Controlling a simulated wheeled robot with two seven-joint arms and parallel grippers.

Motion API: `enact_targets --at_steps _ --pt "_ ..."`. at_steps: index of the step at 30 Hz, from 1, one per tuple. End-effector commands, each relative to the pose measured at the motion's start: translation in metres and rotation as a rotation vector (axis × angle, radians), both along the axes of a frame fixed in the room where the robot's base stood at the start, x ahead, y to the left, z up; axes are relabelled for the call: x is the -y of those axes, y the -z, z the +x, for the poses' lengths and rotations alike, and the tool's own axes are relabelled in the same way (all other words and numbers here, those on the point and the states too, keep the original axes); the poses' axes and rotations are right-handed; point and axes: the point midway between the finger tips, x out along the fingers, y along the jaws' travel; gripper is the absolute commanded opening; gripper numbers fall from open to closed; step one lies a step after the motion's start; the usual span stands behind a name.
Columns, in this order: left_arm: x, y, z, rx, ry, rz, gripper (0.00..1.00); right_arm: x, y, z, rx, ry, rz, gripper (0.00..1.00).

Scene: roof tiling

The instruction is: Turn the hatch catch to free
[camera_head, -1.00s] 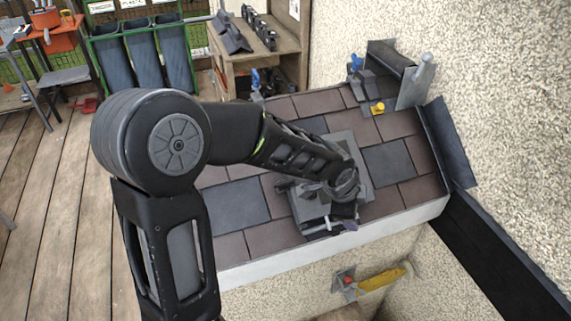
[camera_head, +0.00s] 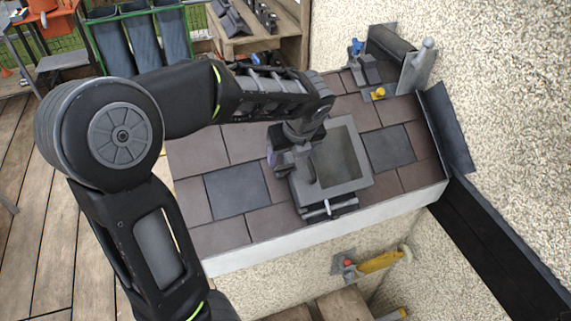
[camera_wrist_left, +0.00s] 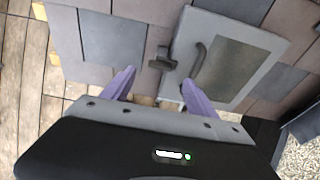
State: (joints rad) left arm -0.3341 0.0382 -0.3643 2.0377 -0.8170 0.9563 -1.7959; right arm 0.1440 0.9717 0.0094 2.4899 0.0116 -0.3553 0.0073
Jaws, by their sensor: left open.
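The grey-framed hatch (camera_head: 357,184) with a dark pane lies in the tiled roof; it also shows in the left wrist view (camera_wrist_left: 256,41). A dark curved handle (camera_wrist_left: 199,63) stands on its left side. The dark catch (camera_wrist_left: 162,60) sits at the hatch's left edge beside the handle. In the head view my gripper covers that edge, so I cannot make out the catch there. My left gripper (camera_head: 290,164) is open and empty over the hatch's left edge. In the wrist view its purple fingers (camera_wrist_left: 157,88) are spread, with the catch beyond and between them, apparently apart.
A dark clamp-like part with a pale bar (camera_head: 327,208) sits at the hatch's lower edge. A yellow piece (camera_head: 378,94) and a blue-handled tool (camera_head: 357,48) are higher on the roof. A yellow-handled tool (camera_head: 380,262) is below the eave. Tiles left of the hatch are clear.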

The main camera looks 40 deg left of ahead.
Motion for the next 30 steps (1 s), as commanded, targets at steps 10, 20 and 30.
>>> enact_targets --at_steps 10,20,30 --pt "-0.016 0.048 0.011 -0.003 -0.001 0.001 0.67 0.0 -0.005 0.0 -0.003 0.0 -0.002 0.36" --pt "-0.021 0.061 0.014 0.001 -0.001 -0.001 0.67 0.001 -0.006 -0.001 -0.003 0.0 -0.002 0.36" --pt "-0.021 0.061 0.014 0.001 -0.001 -0.001 0.48 0.001 -0.006 0.0 -0.003 0.0 -0.002 0.36"
